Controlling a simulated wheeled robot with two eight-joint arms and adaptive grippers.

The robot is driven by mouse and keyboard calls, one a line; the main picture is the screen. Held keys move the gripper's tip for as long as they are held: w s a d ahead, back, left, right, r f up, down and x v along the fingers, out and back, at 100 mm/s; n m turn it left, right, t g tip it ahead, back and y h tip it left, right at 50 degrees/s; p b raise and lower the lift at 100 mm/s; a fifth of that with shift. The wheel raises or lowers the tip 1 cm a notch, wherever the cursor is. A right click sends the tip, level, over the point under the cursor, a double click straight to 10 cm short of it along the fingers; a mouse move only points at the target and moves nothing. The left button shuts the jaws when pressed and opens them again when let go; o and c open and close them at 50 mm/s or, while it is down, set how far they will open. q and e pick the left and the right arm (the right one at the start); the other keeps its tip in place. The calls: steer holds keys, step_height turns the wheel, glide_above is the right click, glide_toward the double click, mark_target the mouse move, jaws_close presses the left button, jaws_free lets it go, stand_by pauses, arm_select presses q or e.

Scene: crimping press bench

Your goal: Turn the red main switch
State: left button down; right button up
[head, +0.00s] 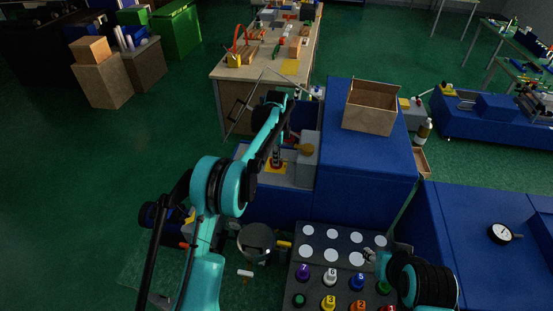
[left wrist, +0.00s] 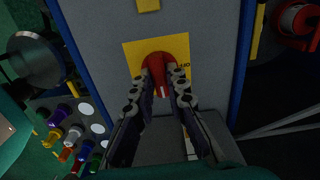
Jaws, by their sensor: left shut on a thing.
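The red main switch (left wrist: 166,61) sits on a yellow plate (left wrist: 132,52) on a grey panel in the left wrist view. A small white mark shows on the red part. In the left wrist view both fingers of my left gripper (left wrist: 161,85) are closed around the switch. In the head view my left gripper (head: 277,158) points down at the yellow plate (head: 268,169), and its fingers mostly hide the switch. My right gripper (head: 370,255) is over the black tray, small and partly hidden by its arm, so its jaws are unclear.
A black tray (head: 293,264) with white circles and coloured numbered pegs lies in front. A round metal bowl (head: 256,238) is left of it. A tall blue cabinet (head: 365,180) with an open box (head: 371,105) stands right of the grey panel. Green floor lies open at left.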

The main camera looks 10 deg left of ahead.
arm_select(q)
steer(key=shift+r+m, duration=0.1)
steer(key=shift+m, duration=0.3)
steer(key=c, duration=1.5)
jaws_free()
steer(key=shift+c, duration=0.2)
step_height(320, 180, up, 12)
